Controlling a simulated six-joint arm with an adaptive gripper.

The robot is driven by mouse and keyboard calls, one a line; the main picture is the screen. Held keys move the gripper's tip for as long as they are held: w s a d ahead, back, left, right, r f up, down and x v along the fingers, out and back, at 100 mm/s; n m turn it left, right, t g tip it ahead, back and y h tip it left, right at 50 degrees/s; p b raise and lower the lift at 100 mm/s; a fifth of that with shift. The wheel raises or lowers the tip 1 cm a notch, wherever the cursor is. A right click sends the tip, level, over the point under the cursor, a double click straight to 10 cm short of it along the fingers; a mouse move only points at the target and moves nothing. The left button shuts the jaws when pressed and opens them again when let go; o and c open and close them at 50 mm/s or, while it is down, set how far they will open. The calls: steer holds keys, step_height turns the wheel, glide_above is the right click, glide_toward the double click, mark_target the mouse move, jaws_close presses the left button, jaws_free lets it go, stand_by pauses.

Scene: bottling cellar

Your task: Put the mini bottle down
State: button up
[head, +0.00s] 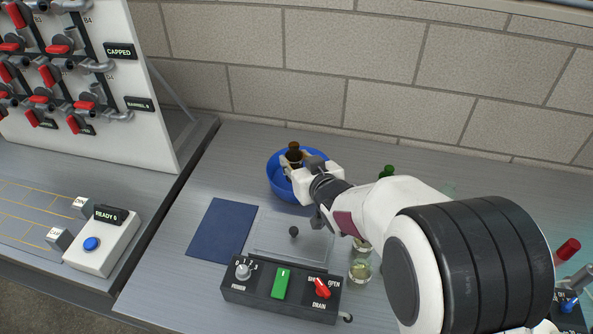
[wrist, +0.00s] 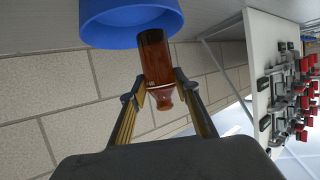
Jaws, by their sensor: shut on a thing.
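The mini bottle (head: 294,151) is brown glass with a dark top in the head view, and amber in the wrist view (wrist: 155,62). My gripper (head: 296,163) is shut on it, with one finger on each side near its shoulder in the wrist view (wrist: 160,92). The bottle looks roughly upright, its neck end up. It is at the blue bowl (head: 274,178), overlapping the bowl's far part in the head view. The bowl also shows at the top of the wrist view (wrist: 120,22). I cannot tell whether the bottle's base touches the bowl.
A dark blue mat (head: 221,231) and a clear tray (head: 275,243) lie in front of the bowl. A control box (head: 262,298) stands nearer, beside a glass jar (head: 360,271). A green bottle (head: 388,171) is partly hidden behind my arm. A valve panel (head: 130,75) stands left.

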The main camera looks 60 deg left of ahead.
steer(key=shift+f, duration=1.85)
steer(key=shift+f, duration=0.2)
steer(key=shift+d+f, duration=0.1)
steer(key=shift+f, duration=0.3)
